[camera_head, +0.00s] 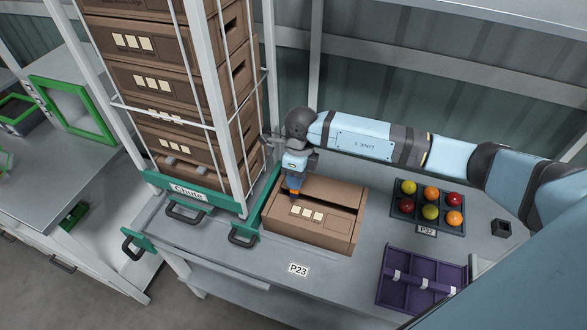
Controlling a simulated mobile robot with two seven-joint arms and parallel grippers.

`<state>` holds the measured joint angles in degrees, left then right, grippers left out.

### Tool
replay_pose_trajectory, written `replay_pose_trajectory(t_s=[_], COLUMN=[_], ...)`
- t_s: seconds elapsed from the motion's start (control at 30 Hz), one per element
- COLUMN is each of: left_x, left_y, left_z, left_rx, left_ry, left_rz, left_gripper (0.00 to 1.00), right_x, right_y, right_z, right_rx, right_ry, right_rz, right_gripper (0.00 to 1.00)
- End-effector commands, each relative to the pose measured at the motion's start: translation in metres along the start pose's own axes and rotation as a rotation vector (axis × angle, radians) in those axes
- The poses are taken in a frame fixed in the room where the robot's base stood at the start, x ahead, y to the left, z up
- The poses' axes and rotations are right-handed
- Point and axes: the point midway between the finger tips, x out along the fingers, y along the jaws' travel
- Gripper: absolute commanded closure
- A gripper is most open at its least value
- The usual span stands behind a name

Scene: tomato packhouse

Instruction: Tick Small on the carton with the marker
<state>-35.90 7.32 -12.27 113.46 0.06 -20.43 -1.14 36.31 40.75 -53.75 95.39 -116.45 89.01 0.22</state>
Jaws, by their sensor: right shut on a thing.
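The brown carton (308,236) sits on the grey table in the middle, with a dark gap along its top. Several pale label squares (306,213) are on its near top part; their print is too small to read. My right arm reaches in from the right, and my right gripper (294,179) points down above the carton's left back part. It is shut on the marker, whose orange part (294,190) shows just below the fingers. I cannot tell whether the marker's tip touches the carton. My left gripper is not in view.
A caged stack of cartons (177,88) stands behind a green "Chute" edge at left. A tray of coloured tomatoes (428,224), a purple divided crate (384,283) and a small dark cup (501,228) are at right. The table front near the P23 label (298,270) is clear.

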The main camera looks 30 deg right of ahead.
Motion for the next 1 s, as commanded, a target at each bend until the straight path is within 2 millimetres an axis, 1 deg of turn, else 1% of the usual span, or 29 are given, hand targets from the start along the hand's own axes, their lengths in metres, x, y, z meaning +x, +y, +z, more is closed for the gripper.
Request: replay_pose_trajectory(t_s=[0.17, 0.43, 0.6, 0.73, 1.0], left_x=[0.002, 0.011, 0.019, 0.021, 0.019], left_y=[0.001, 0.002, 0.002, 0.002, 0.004], left_z=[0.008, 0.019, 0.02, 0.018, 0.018], left_rx=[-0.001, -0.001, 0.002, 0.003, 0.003], left_ry=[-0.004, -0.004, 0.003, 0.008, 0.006], left_rz=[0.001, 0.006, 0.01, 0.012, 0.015], left_gripper=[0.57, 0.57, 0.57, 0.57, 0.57], right_x=[0.01, 0.037, 0.052, 0.056, 0.056], right_y=[-0.002, -0.007, -0.01, -0.011, -0.011], right_z=[0.0, 0.0, 0.0, 0.0, 0.0], right_rx=[0.001, 0.0, 0.0, -0.001, -0.001], right_ry=[0.0, 0.0, 0.0, 0.0, 0.0], right_rz=[0.0, 0.001, 0.0, 0.0, 0.0], right_gripper=[0.98, 0.98, 0.98, 0.98, 0.98])
